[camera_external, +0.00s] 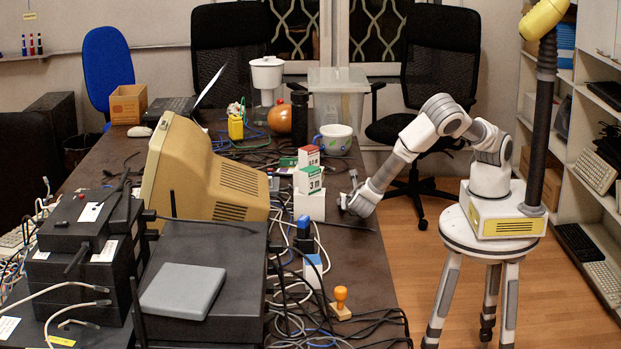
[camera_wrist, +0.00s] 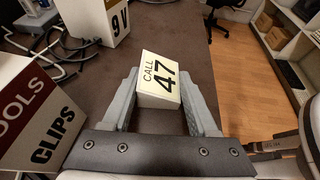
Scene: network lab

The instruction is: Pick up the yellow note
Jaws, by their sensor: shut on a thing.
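The yellow note is a small pale cream block printed "CALL 47" (camera_wrist: 160,72) in the wrist view. It sits tilted between the two fingers of my gripper (camera_wrist: 158,98), which is shut on it. In the external view my gripper (camera_external: 349,198) is low over the right edge of the dark table, just right of the stacked small boxes. The note is too small to make out clearly there. I cannot tell whether it touches the tabletop.
A white box marked "9V" (camera_wrist: 100,18) and a red-and-white "CLIPS" box (camera_wrist: 45,120) stand close on the left in the wrist view. A beige monitor (camera_external: 205,172), cables and a wooden-handled stamp (camera_external: 340,302) crowd the table (camera_external: 358,262).

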